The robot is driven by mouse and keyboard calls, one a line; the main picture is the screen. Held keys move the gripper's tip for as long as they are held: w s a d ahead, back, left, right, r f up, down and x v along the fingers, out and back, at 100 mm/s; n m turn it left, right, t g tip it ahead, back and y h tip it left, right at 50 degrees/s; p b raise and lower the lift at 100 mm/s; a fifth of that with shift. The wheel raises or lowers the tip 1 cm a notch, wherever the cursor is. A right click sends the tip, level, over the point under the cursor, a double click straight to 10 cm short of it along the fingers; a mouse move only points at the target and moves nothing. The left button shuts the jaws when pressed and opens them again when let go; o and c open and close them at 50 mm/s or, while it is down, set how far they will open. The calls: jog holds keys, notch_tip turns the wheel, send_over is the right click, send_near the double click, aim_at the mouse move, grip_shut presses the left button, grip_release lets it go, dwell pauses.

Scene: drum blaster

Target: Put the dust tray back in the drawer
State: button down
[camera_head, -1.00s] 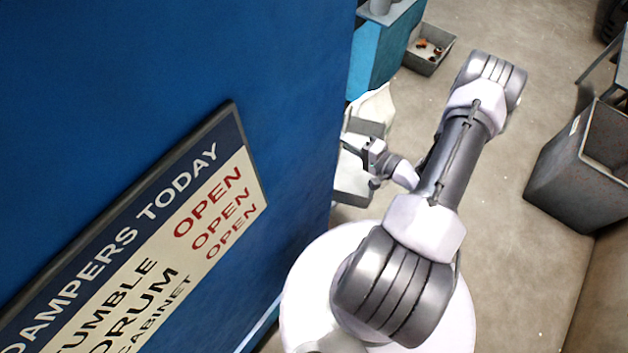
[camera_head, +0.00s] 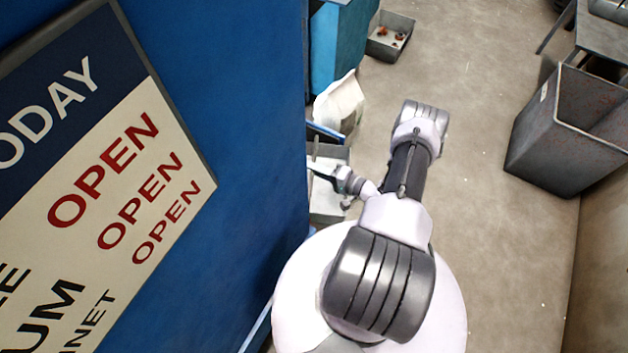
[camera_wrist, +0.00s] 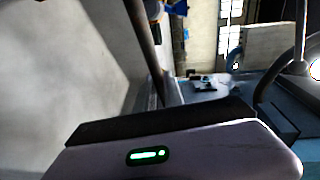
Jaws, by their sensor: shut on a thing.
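The dust tray (camera_head: 328,203) looks like a grey open box beside the blue cabinet wall, partly hidden by the wall and my arm. My gripper (camera_head: 318,167) is shut at this grey box, pointing left toward the cabinet. The fingertips are small and partly lost against the cabinet edge, so the exact grip is hard to see. A blue edge (camera_head: 325,132) shows just beyond the box; I cannot tell whether it belongs to the drawer. In the wrist view a pale wall-like surface (camera_wrist: 70,75) fills the left, and the fingertips are not clear.
The tall blue cabinet (camera_head: 255,150) with its sign (camera_head: 110,190) stands close on the left. A white sack-like thing (camera_head: 341,103) is beyond the box. A small grey tray with brown bits (camera_head: 390,37) lies farther off. A large grey bin (camera_head: 570,125) stands right; floor between is clear.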

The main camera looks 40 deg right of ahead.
notch_tip(320, 180, down, 6)
jog(key=b, duration=0.2)
jog(key=shift+b, duration=0.35)
jog(key=shift+r, duration=0.15)
jog(key=c, duration=1.5)
grip_release()
jog(key=shift+o, duration=0.2)
jog(key=p+v, duration=0.2)
jog(key=v, duration=1)
jog(key=shift+p, duration=0.35)
